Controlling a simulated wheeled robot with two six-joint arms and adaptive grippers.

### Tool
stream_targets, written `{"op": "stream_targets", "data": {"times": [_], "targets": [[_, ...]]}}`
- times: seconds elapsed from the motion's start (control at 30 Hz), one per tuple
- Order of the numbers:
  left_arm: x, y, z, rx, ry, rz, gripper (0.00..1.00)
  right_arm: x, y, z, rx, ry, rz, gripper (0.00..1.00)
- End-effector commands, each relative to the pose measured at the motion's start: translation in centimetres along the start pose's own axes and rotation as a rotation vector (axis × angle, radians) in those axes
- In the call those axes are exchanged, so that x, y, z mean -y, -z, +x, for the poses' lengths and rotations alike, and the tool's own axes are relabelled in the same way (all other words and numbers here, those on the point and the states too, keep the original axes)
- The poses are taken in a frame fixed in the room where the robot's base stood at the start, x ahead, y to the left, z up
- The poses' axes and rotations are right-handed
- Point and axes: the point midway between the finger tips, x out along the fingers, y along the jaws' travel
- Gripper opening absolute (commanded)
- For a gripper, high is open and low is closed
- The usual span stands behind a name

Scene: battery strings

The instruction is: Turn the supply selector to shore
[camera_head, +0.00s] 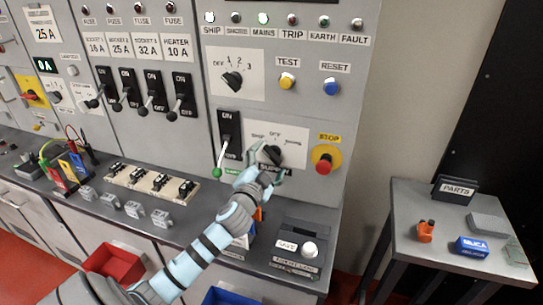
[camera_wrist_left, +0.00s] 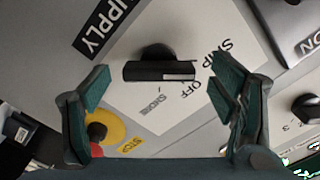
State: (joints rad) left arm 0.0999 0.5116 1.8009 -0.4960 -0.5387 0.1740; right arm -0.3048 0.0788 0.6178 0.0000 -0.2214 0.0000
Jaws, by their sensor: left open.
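The supply selector is a black knob (camera_head: 270,154) on a white plate marked SHIP, OFF and shore. In the left wrist view the knob (camera_wrist_left: 158,68) has a white line on its bar, which points toward the SHIP label. My left gripper (camera_head: 262,172) is at the panel just in front of the knob and partly hides it. In the left wrist view the open fingers (camera_wrist_left: 160,92) stand on either side of the knob, apart from it. My right gripper is in neither view.
The yellow-backed red stop button (camera_head: 326,157) sits right of the selector. A green-tipped lever (camera_head: 217,172) hangs to its left. The counter below carries a grey box (camera_head: 300,240). A side table (camera_head: 408,200) with parts stands at right.

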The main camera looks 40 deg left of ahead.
Motion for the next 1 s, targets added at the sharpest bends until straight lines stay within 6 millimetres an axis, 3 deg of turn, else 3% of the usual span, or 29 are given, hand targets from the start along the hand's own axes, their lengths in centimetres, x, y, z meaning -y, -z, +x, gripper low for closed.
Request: {"op": "stream_targets", "data": {"times": [0.17, 0.43, 0.73, 1.0], "targets": [[-0.1, 0.1, 2.0, 0.000, -0.001, -0.002, 0.78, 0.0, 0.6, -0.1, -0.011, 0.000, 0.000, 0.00], [-0.2, 0.1, 2.3, -0.001, -0.003, -0.001, 0.78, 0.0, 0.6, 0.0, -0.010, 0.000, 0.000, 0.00], [-0.2, 0.1, 2.3, -0.001, -0.004, -0.001, 0.32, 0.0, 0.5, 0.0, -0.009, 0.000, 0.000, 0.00], [-0.2, 0.1, 2.3, -0.001, -0.004, 0.015, 0.30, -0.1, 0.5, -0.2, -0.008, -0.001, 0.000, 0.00]]}}
